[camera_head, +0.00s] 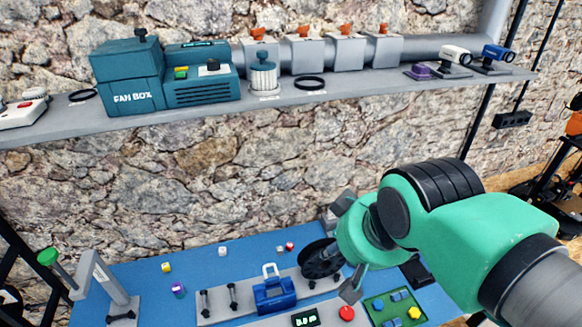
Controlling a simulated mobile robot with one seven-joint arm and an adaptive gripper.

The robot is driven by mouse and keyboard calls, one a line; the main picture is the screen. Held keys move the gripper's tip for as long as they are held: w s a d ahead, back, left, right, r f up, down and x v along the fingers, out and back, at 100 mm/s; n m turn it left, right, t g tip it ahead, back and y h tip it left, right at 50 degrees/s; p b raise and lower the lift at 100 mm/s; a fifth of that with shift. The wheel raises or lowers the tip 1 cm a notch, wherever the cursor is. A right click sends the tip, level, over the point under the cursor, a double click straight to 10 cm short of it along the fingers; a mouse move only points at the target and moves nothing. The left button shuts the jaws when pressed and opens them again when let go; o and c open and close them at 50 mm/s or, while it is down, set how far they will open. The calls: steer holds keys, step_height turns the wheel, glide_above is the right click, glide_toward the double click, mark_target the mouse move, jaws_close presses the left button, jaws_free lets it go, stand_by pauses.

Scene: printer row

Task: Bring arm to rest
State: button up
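My arm reaches in from the lower right, with green links and black joint rings. My gripper (341,252) is at its left end, above the right part of the blue table (140,262). Its grey fingertips show far apart, one up by the back edge and one lower down near the red button. It looks open, and I see nothing held between the fingers. The wrist hides part of the gripper and of the table behind it.
Above runs a wall shelf (210,108) with a fan box (128,78) and several devices.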

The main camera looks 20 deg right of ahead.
step_height(320, 180, down, 12)
steer(key=b, duration=1.1)
steer(key=shift+b, duration=0.35)
stand_by(0.4)
